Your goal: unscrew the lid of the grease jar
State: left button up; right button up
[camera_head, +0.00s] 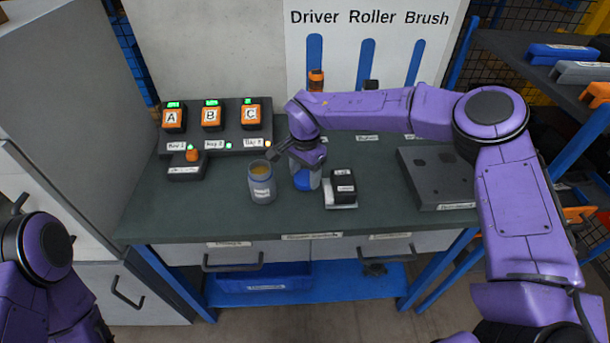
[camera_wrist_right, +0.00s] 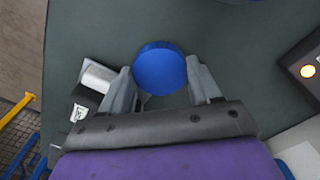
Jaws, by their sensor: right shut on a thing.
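The grease jar (camera_head: 262,186) stands upright on the bench, grey with a white label. Its top is uncovered and yellowish grease shows inside. My right gripper (camera_head: 306,175) is just right of the jar, pointing down. It is shut on the round blue lid (camera_head: 304,184). In the right wrist view the lid (camera_wrist_right: 162,72) sits between the two grey fingers. The lid is apart from the jar and low over the bench; I cannot tell whether it touches the bench top. Of my left arm only a part shows at the lower left; its gripper is out of view.
A black block (camera_head: 343,183) on a pale base stands close right of my gripper. A charger rack (camera_head: 222,140) with orange units A, B and C is at the back left. A grey tray (camera_head: 438,185) lies at the right. The front left bench top (camera_head: 195,215) is clear.

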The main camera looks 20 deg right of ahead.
jog(key=shift+s+f, duration=0.15)
jog(key=shift+f, duration=0.65)
jog(key=shift+w+f, duration=0.2)
jog(key=shift+f, duration=0.05)
jog(key=shift+f, duration=0.1)
jog(key=o, duration=0.9)
jog(key=shift+s, duration=0.1)
